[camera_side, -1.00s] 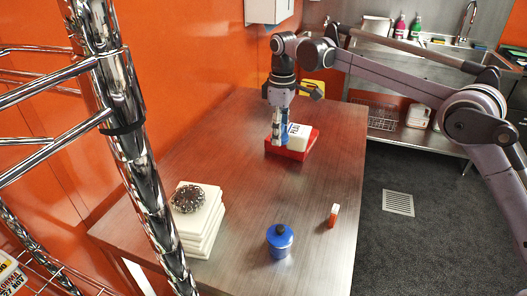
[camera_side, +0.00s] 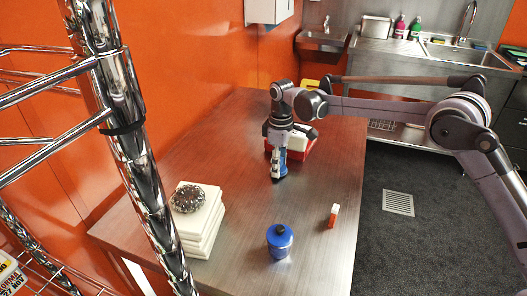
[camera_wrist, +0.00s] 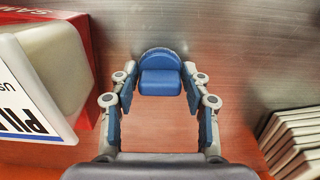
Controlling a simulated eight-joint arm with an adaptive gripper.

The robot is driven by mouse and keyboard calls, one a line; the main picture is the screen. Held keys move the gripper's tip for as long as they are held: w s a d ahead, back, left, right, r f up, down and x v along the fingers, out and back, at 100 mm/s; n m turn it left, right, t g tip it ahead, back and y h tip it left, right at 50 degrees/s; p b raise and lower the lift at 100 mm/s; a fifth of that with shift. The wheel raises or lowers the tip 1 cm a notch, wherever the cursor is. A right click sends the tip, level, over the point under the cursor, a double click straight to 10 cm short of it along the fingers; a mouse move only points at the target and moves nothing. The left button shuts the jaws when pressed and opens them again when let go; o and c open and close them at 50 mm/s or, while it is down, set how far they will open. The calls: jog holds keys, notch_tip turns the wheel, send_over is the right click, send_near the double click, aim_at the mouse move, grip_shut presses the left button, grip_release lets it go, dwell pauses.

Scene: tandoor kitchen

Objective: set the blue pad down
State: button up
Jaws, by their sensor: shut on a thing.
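The blue pad (camera_wrist: 160,82) is between the two fingers of my gripper (camera_wrist: 160,98) in the wrist view, with a rounded back edge and a thick front part. My gripper is shut on it. In the side view my gripper (camera_side: 278,176) points down over the table in front of the red tray; its fingers largely hide the pad. The fingertips are low, close to the tabletop (camera_side: 240,215). I cannot tell whether the pad touches the table.
The red tray (camera_wrist: 72,28) holds a white lettered tub (camera_wrist: 35,75), just left of my fingers in the wrist view. A white stack (camera_side: 200,232) bears a dark round thing (camera_side: 187,198). A blue jar (camera_side: 280,242) and a small red-and-white item (camera_side: 333,216) stand nearer. Bare table lies between.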

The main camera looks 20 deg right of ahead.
jog(key=shift+f, duration=0.15)
jog(key=o, duration=0.9)
jog(key=shift+c, duration=0.2)
notch_tip(320, 180, up, 12)
jog(key=s+d+r+m+t, duration=0.2)
jog(key=s+d+r, duration=0.3)
jog(key=r, duration=0.1)
jog(key=s+d+m+t, duration=0.1)
jog(key=s+d+m, duration=0.1)
jog(key=s, duration=0.6)
jog(key=s+d+m+t, duration=0.2)
jog(key=s+d, duration=0.3)
jog(key=s, duration=0.4)
jog(key=shift+f+m, duration=0.3)
jog(key=shift+f, duration=0.05)
jog(key=s+f, duration=0.2)
jog(key=s, duration=0.1)
jog(key=s+d+f+m+t, duration=0.1)
jog(key=s+f, duration=0.1)
jog(key=s, duration=0.1)
jog(key=s+d+f+m+t, duration=0.1)
jog(key=s+f, duration=0.2)
jog(key=shift+d, duration=0.2)
jog(key=shift+c, duration=1.4)
